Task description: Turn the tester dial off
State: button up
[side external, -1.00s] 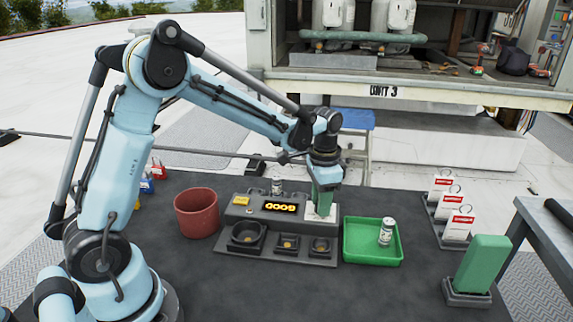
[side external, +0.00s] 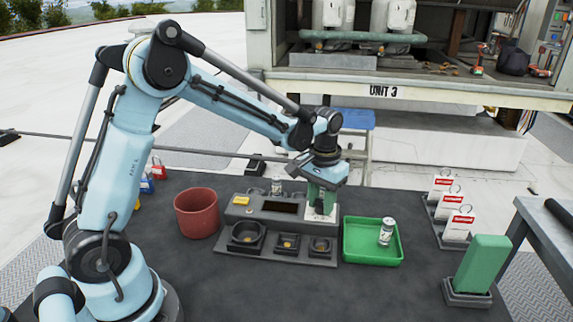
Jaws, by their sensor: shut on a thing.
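The tester (side external: 238,214) is a grey box on the dark table, with a display window (side external: 280,207) that is dark and blank. The dial sits on a pale plate (side external: 310,215) at the right end of the tester's top. My gripper (side external: 321,207) points down over that plate and is shut on the dial. The dial is mostly hidden by the fingers, so its pointer cannot be read.
A red-brown pot (side external: 196,213) stands left of the tester, and a green tray (side external: 372,258) with a small can (side external: 386,232) is on the right. A green block (side external: 483,263) stands front right. Red-and-white tags (side external: 459,226) line the right edge.

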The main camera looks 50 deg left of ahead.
jog(key=shift+n, duration=0.3)
jog(key=o, duration=1)
jog(key=shift+o, duration=0.2)
notch_tip(320, 180, up, 12)
jog(key=shift+r, duration=0.1)
jog(key=m+t, duration=0.2)
jog(key=t, duration=0.1)
send_near(321, 202)
jog(key=s+d+r, duration=0.1)
jog(key=s+r, duration=0.3)
jog(key=s, duration=0.1)
jog(key=s+d+f+m+t, duration=0.1)
jog(key=s+f+t, duration=0.3)
jog(key=s, duration=0.2)
jog(key=shift+s, duration=0.3)
